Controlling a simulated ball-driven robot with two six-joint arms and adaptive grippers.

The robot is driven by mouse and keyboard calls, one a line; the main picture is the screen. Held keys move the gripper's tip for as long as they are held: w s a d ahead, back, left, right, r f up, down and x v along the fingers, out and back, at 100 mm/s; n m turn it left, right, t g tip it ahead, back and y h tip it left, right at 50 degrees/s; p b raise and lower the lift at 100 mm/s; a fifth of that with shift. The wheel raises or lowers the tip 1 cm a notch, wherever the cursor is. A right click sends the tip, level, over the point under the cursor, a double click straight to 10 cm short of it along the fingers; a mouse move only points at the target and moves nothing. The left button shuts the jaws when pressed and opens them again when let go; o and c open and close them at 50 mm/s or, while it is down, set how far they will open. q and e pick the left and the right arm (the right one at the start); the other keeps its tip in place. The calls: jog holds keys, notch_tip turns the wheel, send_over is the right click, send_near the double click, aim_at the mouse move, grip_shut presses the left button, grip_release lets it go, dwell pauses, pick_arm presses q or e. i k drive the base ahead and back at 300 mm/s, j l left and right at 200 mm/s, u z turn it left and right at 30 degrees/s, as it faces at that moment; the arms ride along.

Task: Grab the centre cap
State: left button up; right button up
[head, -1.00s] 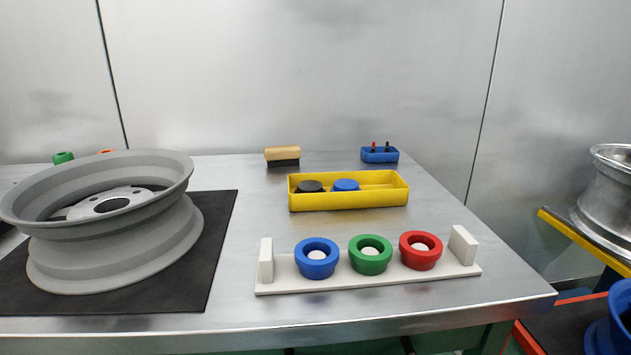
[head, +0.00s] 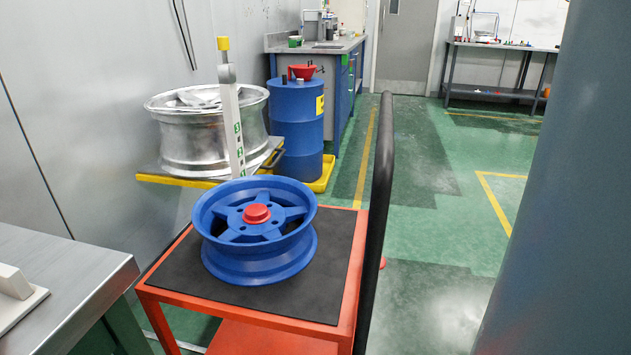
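A blue wheel (head: 258,262) lies flat on the black mat of a red cart. A red round piece (head: 257,213), which looks like a centre cap, sits in the middle of its hub. Several bolt holes surround the red piece. Neither of my grippers is in the head view. The tray with the black and blue round pieces is out of view now.
The red cart (head: 148,290) has a dark upright handle (head: 380,190) on its right. The metal table (head: 80,262) is at lower left. A silver wheel (head: 190,150) on a yellow-edged stand and a blue drum (head: 298,130) stand behind. Green floor is open to the right.

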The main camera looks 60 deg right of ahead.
aim_at(255, 214)
jog(key=z, duration=1.45)
jog(key=k+j+u, duration=0.25)
jog(key=i+l, duration=0.05)
jog(key=i, duration=0.05)
